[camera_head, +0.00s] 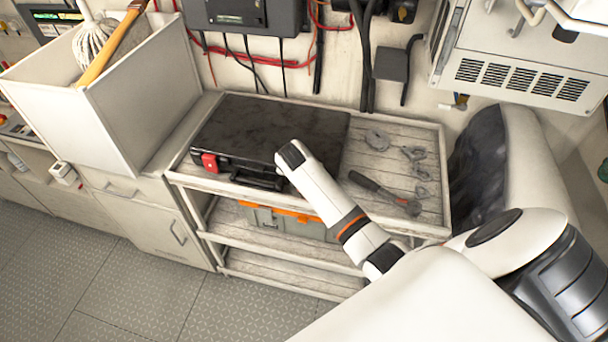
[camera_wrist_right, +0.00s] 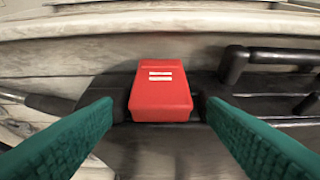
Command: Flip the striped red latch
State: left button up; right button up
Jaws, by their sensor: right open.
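A striped red latch (camera_wrist_right: 160,92) with two white stripes is on the black case's edge in the right wrist view. My right gripper (camera_wrist_right: 159,106) is open, its two green fingers on either side of the latch with gaps. The latch is not gripped. The black case (camera_head: 268,132) lies shut on the top of a shelf unit in the head view. Another red latch (camera_head: 210,161) is at its left front corner. My right arm covers the case's right front, hiding the striped latch and my right gripper there. My left gripper is not in view.
The black case handle (camera_wrist_right: 236,66) is close right of the latch in the wrist view. A hammer (camera_head: 388,193) and metal parts (camera_head: 416,153) lie right of the case. A grey-orange box (camera_head: 275,221) is on the shelf below. Open floor (camera_head: 150,280) lies in front.

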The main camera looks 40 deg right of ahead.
jog(key=shift+r, duration=0.1)
jog(key=b+v, duration=0.1)
jog(key=v, duration=1)
jog(key=shift+a+r+b, duration=0.25)
jog(key=shift+r+b, duration=0.05)
jog(key=shift+b, duration=0.1)
jog(key=shift+s, duration=0.1)
